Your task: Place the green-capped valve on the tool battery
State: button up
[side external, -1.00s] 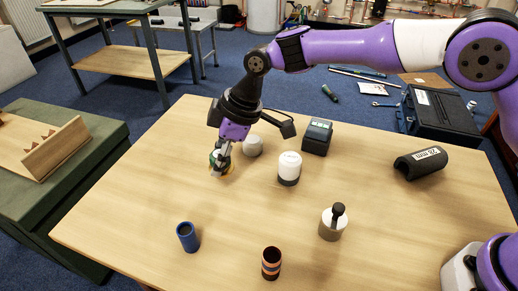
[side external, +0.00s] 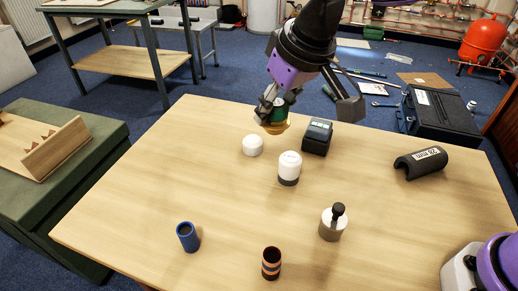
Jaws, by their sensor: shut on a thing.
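My gripper (side external: 271,106) is shut on the green-capped valve (side external: 275,126), which has a brassy lower part and a green part showing between the fingers. It holds the valve in the air above the back of the table; the fingers hide part of it. The tool battery (side external: 317,137), a dark block with a label, stands upright on the table just right of and below the held valve in the picture. The valve and battery look apart.
On the wooden table (side external: 130,214) stand a low white cap (side external: 252,145), a white-and-grey cylinder (side external: 289,168), a grey cylinder with black knob (side external: 332,223), a blue tube (side external: 187,237), a striped copper tube (side external: 271,263) and a black half-pipe (side external: 420,163). The table's left part is clear.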

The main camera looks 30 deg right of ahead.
jog(key=d+r+m+h, duration=0.2)
jog(key=d+m, duration=0.3)
jog(key=d, duration=0.1)
send_near(316, 120)
jog(key=shift+w+d, duration=0.15)
jog(key=shift+w, duration=0.55)
jog(key=shift+w+d+f, duration=0.1)
jog(key=shift+f, duration=2)
jog(key=shift+f, duration=0.1)
jog(key=o, duration=1.2)
